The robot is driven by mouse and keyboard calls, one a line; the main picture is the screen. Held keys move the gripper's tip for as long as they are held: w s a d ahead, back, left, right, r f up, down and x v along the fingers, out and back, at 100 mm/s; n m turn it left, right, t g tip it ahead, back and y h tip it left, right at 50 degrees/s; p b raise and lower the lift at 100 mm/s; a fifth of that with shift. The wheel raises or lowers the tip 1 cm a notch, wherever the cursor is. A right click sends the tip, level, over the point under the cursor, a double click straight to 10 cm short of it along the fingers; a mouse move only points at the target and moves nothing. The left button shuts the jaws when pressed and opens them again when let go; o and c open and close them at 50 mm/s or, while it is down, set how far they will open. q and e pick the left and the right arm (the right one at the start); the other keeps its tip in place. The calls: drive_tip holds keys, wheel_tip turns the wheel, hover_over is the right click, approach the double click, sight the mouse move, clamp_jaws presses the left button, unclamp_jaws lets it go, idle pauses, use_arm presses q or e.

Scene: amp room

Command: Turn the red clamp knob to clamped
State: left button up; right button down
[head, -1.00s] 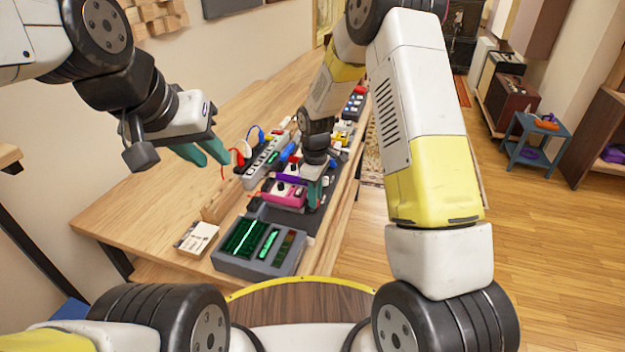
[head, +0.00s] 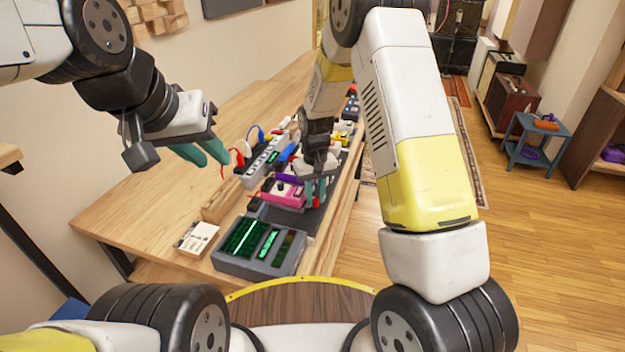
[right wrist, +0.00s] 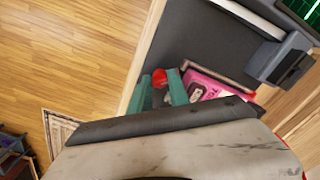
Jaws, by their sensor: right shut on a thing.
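The red clamp knob (right wrist: 159,77) shows in the right wrist view at the fingertips of my right gripper (right wrist: 162,88). The green fingers stand on both sides of it and are shut on it. The pink pedal also shows in the right wrist view (right wrist: 222,86), right of the fingers. My left gripper (head: 207,154) hangs above the bench at the left, its green fingers apart and empty.
A grey unit with green screens (head: 260,247) stands at the bench's near end, with a small white box (head: 197,238) to its left. A power strip (head: 264,160) with plugs and cables lies beyond. Left of these, the wooden bench (head: 140,205) is mostly bare.

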drive_tip(key=m, duration=0.3)
drive_tip(key=shift+m, duration=0.3)
drive_tip(key=shift+w+r+m, duration=0.1)
drive_tip(key=shift+m, duration=1.6)
drive_tip(key=c, duration=1.3)
unclamp_jaws()
drive_tip(key=shift+o, duration=0.2)
wheel_tip(320, 180, up, 7)
drive_tip(key=shift+r, duration=0.4)
